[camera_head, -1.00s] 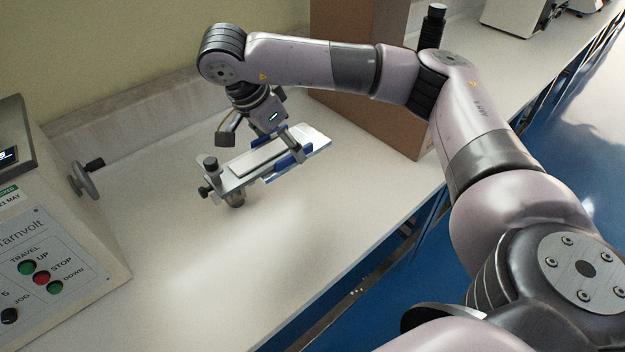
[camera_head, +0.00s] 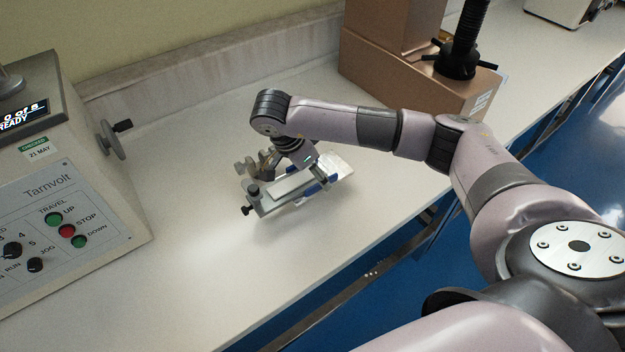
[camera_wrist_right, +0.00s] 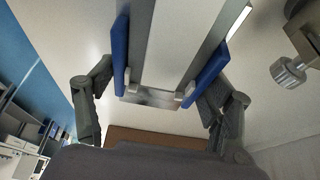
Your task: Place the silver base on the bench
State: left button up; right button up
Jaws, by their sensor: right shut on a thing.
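The silver base (camera_head: 283,189) is a flat metal slide with a small black knob and clamp at its left end. My right gripper (camera_head: 308,186) is shut on it, with blue pads on both long sides. In the right wrist view the base (camera_wrist_right: 180,45) runs between the two fingers of the gripper (camera_wrist_right: 168,70). The base is at or just above the white bench (camera_head: 200,240); I cannot tell if it touches. My left gripper is not in view.
A grey Tarnvolt tester (camera_head: 60,200) with buttons and a handwheel stands at the left. A brown machine (camera_head: 420,75) with a black column stands behind on the right.

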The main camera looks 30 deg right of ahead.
aim_at(312, 182)
notch_tip(312, 182, down, 4)
jog(key=shift+r, duration=0.1)
jog(key=shift+f, duration=0.25)
jog(key=o, duration=1.7)
